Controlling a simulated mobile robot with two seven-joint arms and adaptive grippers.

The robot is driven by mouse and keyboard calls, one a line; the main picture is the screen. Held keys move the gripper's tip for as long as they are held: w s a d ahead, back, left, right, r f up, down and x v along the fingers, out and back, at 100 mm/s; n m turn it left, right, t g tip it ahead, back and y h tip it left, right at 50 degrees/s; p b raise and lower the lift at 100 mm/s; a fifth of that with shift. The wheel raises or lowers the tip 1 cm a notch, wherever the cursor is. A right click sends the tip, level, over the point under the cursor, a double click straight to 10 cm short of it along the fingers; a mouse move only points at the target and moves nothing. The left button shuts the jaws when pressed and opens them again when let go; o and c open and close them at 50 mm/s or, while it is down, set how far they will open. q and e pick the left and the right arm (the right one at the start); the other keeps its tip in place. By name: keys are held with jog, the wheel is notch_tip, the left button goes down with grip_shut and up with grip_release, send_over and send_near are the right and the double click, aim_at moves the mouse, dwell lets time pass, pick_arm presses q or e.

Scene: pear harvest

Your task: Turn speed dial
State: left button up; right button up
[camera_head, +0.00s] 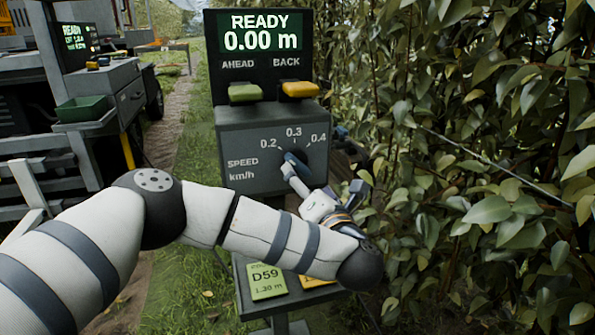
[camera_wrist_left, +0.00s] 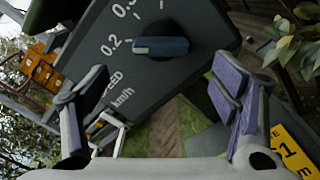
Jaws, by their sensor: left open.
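The speed dial (camera_head: 294,160) is a dark blue knob on the grey control panel (camera_head: 240,150), below the marks 0.2, 0.3 and 0.4. In the left wrist view the dial (camera_wrist_left: 160,46) has one end towards the 0.2 mark. My left gripper (camera_head: 322,180) is open in front of the panel at the dial's lower right. In the head view one finger overlaps the dial's lower part; contact cannot be told. In the wrist view the dial is ahead, between the lines of the two spread fingers (camera_wrist_left: 160,85). My right gripper is not seen.
Above are a green AHEAD button (camera_head: 245,92), a yellow BACK button (camera_head: 299,89) and a display (camera_head: 260,32) reading READY 0.00 m. Leafy branches (camera_head: 480,150) crowd the right. A D59 card (camera_head: 266,281) lies below. A cart (camera_head: 110,95) stands left.

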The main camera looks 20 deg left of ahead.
aim_at(298, 170)
pick_arm(q)
jog(key=x, duration=0.7)
jog(key=shift+w+a, duration=0.2)
jog(key=shift+w, duration=0.05)
jog(key=c, duration=1.2)
